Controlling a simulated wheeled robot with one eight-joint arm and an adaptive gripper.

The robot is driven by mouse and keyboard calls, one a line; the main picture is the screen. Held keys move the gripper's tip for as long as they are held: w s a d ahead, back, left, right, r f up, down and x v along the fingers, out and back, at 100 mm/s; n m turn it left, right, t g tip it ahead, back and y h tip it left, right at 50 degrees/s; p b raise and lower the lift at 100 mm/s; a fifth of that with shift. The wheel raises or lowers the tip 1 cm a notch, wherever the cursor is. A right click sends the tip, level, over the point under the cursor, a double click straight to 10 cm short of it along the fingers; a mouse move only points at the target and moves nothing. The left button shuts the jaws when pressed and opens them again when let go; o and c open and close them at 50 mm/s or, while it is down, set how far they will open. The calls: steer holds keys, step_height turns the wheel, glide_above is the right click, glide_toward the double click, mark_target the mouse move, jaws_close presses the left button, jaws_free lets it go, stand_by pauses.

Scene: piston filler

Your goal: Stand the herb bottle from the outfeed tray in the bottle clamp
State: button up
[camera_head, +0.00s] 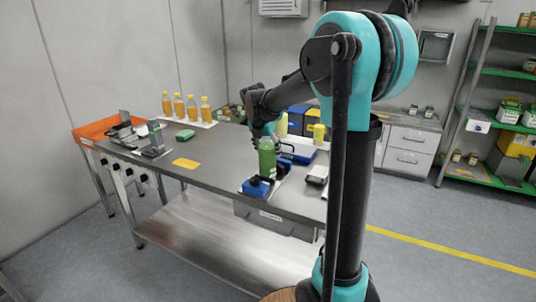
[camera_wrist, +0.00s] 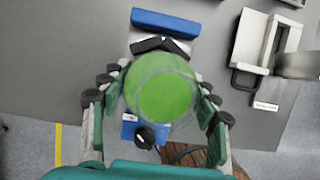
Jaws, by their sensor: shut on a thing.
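The herb bottle (camera_head: 266,158) is green and upright. My gripper (camera_head: 266,136) is shut on it near its top. In the wrist view the bottle (camera_wrist: 165,92) is seen from above as a round green shape between the two fingers of my gripper (camera_wrist: 163,88). The bottle clamp (camera_head: 256,187) has blue blocks and dark jaws. In the wrist view the clamp's blue bar (camera_wrist: 165,22) and black V-shaped jaw lie above the bottle, and a blue block with a black knob lies below it. The bottle hides the clamp's middle; I cannot tell if its base touches down.
A blue-and-white tray (camera_head: 299,149) is just behind the clamp, with yellow containers (camera_head: 319,132) nearby. A grey-white device (camera_wrist: 262,48) stands right of the clamp. Orange bottles (camera_head: 192,107) stand at the back left. The steel tabletop (camera_head: 218,165) left of the clamp is mostly clear.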

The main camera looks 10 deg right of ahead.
steer(key=shift+f, duration=0.8)
steer(key=o, duration=1.7)
steer(key=shift+o, duration=0.2)
steer(key=v, duration=1.2)
steer(key=shift+r, duration=0.1)
steer(key=shift+w, duration=0.1)
